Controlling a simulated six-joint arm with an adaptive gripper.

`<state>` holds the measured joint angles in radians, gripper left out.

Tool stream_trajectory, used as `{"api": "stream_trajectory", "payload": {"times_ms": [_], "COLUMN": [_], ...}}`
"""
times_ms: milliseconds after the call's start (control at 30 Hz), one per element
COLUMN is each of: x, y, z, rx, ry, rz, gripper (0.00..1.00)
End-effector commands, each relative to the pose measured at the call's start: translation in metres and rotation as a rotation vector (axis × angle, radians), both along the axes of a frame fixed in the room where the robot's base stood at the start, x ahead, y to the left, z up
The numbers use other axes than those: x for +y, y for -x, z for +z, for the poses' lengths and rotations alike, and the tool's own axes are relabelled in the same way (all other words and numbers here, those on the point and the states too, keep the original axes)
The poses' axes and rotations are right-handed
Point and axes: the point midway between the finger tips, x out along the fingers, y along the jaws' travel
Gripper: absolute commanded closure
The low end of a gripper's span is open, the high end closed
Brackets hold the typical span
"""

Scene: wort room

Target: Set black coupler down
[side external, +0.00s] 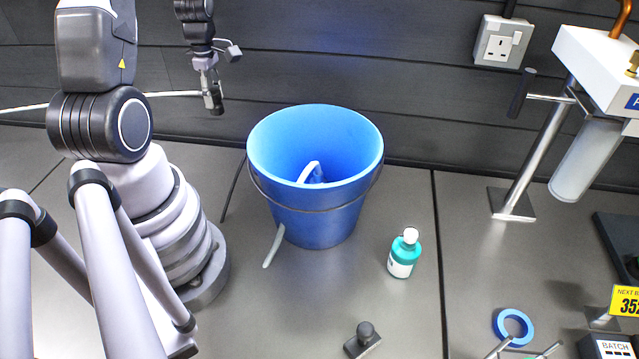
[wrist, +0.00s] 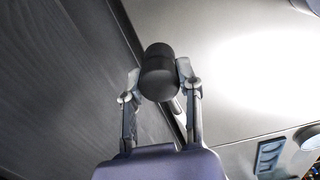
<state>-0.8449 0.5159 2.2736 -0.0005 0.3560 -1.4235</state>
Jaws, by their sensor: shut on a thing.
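The black coupler (wrist: 158,72) is a short dark cylinder with a rounded end, held between both fingertips in the wrist view. My gripper (wrist: 160,85) is shut on it, one finger on each side. In the side external view my gripper (side external: 211,92) hangs fingers down in front of the dark plank wall, up and left of the blue bucket. The coupler is small there and its outline is hard to tell from the fingertips. It appears clear of the bench top.
The blue bucket (side external: 315,215) stands mid-bench with a white-and-blue item inside and a grey handle grip at its left. A teal bottle (side external: 404,254), a dark knobbed piece (side external: 364,338) and a blue tape ring (side external: 513,326) stand right of it. A metal stand (side external: 540,150) rises at right.

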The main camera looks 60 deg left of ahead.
Motion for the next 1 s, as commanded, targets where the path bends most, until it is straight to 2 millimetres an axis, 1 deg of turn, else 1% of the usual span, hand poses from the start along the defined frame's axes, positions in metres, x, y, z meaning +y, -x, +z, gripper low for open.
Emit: {"api": "stream_trajectory", "payload": {"times_ms": [33,100,233,400,633,800,900,1000], "x": [-0.001,-0.002,-0.003,-0.005,-0.004,-0.004,-0.004,-0.003], "y": [0.012,0.022,0.033,0.037,0.036,0.036,0.035,0.035], "z": [-0.019,-0.037,-0.058,-0.088,-0.116,-0.139,-0.144,-0.144], "rx": [0.007,0.005,0.000,0.000,-0.001,-0.001,-0.003,-0.004], "ry": [0.009,0.008,0.002,0.002,0.000,0.000,-0.003,-0.004], "rz": [-0.033,-0.087,-0.151,-0.176,-0.175,-0.175,-0.175,-0.175], "gripper": [1.00,1.00,1.00,1.00,1.00,1.00,1.00,1.00]}}
